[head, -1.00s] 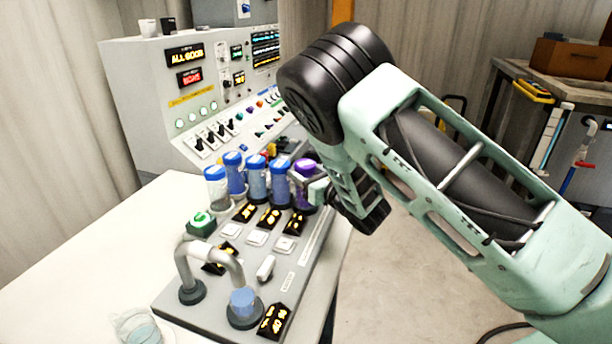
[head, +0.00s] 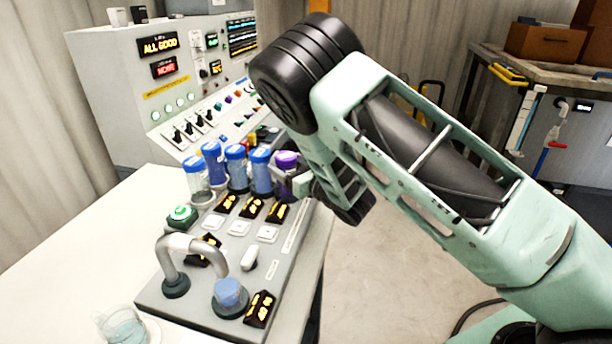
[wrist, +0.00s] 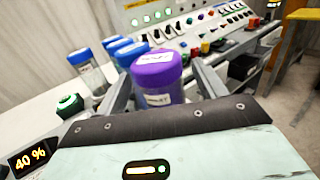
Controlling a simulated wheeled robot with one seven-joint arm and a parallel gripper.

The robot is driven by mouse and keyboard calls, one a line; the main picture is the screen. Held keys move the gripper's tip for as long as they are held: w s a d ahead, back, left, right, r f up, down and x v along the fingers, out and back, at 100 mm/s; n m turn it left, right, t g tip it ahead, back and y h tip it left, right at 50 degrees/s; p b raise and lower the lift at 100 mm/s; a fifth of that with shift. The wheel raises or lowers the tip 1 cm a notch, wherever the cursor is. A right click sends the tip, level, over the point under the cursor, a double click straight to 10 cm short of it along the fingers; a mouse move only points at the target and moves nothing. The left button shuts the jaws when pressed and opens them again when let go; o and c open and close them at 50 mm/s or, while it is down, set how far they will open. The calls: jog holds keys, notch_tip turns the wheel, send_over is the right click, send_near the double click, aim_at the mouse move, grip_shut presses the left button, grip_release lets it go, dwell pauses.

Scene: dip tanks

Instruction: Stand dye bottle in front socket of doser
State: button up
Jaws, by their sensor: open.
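A purple-capped bottle (head: 287,168) stands at the right end of a row of bottles on the grey doser panel (head: 190,314). My gripper (head: 298,183) is at this bottle, low on its right side in the head view. In the wrist view the bottle (wrist: 157,75) stands between the two fingers of my open gripper (wrist: 163,88), with its purple cap and white label facing the camera. The bottle's lower part is hidden by the gripper. Whether it sits in a socket, and which socket is the front one, I cannot tell.
Several blue-capped bottles (head: 236,170) stand close to the left of the purple one. A green button (head: 182,214), a grey pipe arch (head: 190,242) and a clear cup (head: 122,325) are nearer. A control console (head: 110,100) rises behind.

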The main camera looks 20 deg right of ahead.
jog(key=b+v, duration=0.2)
jog(key=v, duration=0.8)
jog(key=s+a+f+m+g+h, duration=0.15)
jog(key=s+a+m+g, duration=0.35)
jog(key=m, duration=0.6)
jog(key=s+a+f+m+g+h, duration=0.15)
jog(key=s+a+m+g, duration=0.35)
jog(key=m, duration=0.7)
jog(key=s+r+m+g+h, duration=0.1)
jog(key=s+r+m+g, duration=0.2)
jog(key=s, duration=0.8)
jog(key=s+r+m+g+h, duration=0.2)
jog(key=s+m, duration=0.4)
jog(key=s, duration=0.5)
notch_tip(320, 180, up, 3)
jog(key=shift+a+f+m+g, duration=0.2)
jog(key=shift+a+m+g, duration=0.15)
jog(key=shift+g, duration=0.45)
